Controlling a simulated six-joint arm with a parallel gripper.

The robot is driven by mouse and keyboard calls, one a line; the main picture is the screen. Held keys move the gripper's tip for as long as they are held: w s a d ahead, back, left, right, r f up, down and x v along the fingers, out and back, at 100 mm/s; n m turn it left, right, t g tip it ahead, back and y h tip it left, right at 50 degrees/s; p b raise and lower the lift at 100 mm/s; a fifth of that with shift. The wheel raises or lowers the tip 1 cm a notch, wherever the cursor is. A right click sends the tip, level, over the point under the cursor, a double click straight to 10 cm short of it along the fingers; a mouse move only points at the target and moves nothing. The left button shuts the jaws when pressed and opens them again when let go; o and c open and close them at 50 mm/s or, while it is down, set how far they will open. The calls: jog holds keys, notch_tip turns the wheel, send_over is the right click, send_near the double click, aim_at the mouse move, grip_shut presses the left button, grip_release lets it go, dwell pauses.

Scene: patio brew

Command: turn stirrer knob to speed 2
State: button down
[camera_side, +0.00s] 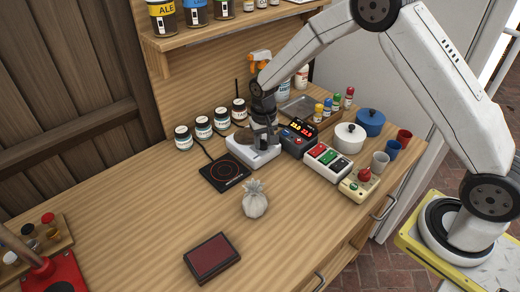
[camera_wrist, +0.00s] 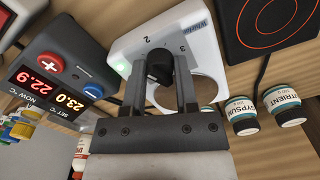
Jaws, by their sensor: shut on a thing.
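The stirrer is a white box (camera_side: 258,157) near the middle of the bench, under my gripper (camera_side: 264,143). In the wrist view the white stirrer (camera_wrist: 205,55) shows the printed numbers 2 and 3 and a lit green light. My gripper (camera_wrist: 160,72) points down, with one finger on each side of a black knob (camera_wrist: 159,62), and is shut on it. The fingers hide part of the knob and dial, so I cannot tell which number it points to.
A black hot plate (camera_side: 224,173) lies left of the stirrer, and a red-and-blue-button temperature controller (camera_side: 298,138) stands right. Several small jars (camera_side: 203,127) stand behind left.

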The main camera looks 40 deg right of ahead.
aim_at(264, 141)
jog(key=m, duration=0.4)
dwell(0.4)
jog(key=shift+c, duration=1.8)
grip_release()
jog(key=shift+r, duration=0.15)
jog(key=shift+r, duration=3.8)
jog(key=shift+s, duration=0.1)
